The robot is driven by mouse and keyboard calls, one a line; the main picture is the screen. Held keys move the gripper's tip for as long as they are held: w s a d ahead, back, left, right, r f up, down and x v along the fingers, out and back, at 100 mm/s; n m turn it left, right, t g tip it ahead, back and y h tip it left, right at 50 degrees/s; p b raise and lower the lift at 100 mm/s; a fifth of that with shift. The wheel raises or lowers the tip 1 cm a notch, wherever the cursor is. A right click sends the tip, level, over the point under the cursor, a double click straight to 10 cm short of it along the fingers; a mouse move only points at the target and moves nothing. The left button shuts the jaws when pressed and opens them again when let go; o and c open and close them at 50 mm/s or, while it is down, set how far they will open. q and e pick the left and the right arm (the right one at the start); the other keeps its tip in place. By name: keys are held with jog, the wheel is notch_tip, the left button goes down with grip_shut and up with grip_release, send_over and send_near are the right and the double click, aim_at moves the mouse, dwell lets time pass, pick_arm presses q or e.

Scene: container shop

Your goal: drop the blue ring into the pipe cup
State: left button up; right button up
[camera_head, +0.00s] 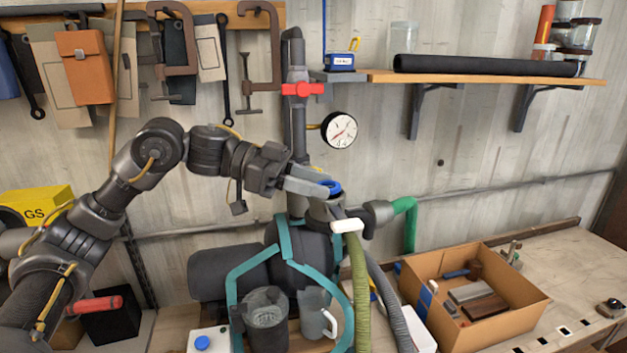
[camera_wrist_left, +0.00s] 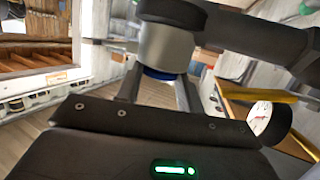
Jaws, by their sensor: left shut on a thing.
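The blue ring (camera_head: 332,187) is between the fingertips of my left gripper (camera_head: 328,187), which is shut on it. The ring also shows as a dark blue band in the left wrist view (camera_wrist_left: 163,74), between the two fingers. The pipe cup (camera_head: 322,209) is a grey upright cup on the dark pipework, directly below the ring in the head view. It also shows as a grey cylinder against the blue band in the left wrist view (camera_wrist_left: 165,48). I cannot tell whether ring and cup touch. The cup's inside is hidden. My right gripper is out of view.
A vertical pipe with a red valve handle (camera_head: 303,89) and a gauge (camera_head: 339,130) stand close behind my left gripper. A white-handled hose (camera_head: 347,225) hangs beside the cup. A cardboard box (camera_head: 529,301) with items stands on the bench at right. A shelf (camera_head: 470,77) is above.

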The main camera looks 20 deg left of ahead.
pick_arm(q)
jog(key=shift+s+f, duration=0.1)
jog(key=shift+f, duration=0.35)
jog(key=o, duration=1)
jog(key=shift+s+r, duration=0.2)
jog(key=shift+s, duration=0.15)
jog(key=shift+w, duration=0.1)
jog(key=shift+w, duration=0.1)
